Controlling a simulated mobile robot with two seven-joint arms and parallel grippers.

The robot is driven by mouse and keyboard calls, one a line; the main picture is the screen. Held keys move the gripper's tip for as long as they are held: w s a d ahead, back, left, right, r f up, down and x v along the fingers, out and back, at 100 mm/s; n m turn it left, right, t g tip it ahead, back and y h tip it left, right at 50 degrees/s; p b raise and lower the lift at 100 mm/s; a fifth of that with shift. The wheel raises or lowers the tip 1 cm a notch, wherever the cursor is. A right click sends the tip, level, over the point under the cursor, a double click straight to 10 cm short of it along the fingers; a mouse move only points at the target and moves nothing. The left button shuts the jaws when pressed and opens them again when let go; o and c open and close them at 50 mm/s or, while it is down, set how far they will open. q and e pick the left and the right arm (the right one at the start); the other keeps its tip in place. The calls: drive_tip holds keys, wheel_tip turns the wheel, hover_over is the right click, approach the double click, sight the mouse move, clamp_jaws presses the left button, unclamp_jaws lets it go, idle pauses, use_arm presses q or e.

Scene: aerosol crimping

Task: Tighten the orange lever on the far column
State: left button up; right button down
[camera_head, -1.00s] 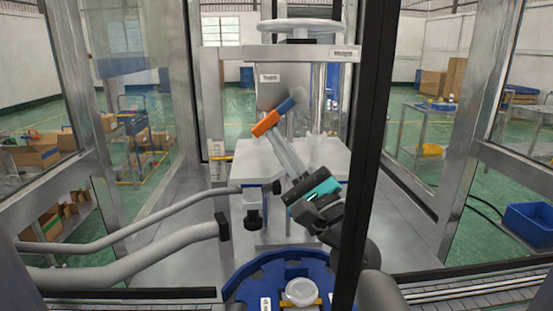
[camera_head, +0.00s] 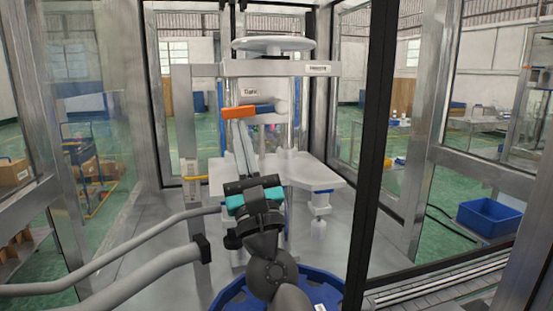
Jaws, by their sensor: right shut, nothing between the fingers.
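The orange lever (camera_head: 238,112) is in the upper middle of the head view, on the column behind the white plate. Its orange end points left. A blue section runs right from it to a grey rounded end by the column (camera_head: 297,115). The lever lies nearly level. My right gripper (camera_head: 239,125), with a teal band at its wrist, reaches up from below. Its long fingers are shut and empty, with tips just under the orange end. I cannot tell whether they touch it. My left gripper is not in view.
A white handwheel (camera_head: 274,45) and a crossbar (camera_head: 310,69) sit above the lever. A white plate (camera_head: 300,170) is behind my wrist. A blue round turntable (camera_head: 325,290) is below. Grey pipes (camera_head: 140,268) run at left. A dark frame post (camera_head: 376,150) stands right of my arm.

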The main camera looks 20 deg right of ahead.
drive_tip(key=shift+a+r, duration=0.15)
drive_tip(key=shift+r, duration=0.2)
idle(0.6)
drive_tip(key=w+a+f+b+v, duration=0.1)
drive_tip(key=w+f+b+v, duration=0.1)
drive_tip(key=b+v, duration=0.6)
drive_tip(key=v, duration=0.5)
drive_tip(key=shift+w, duration=0.1)
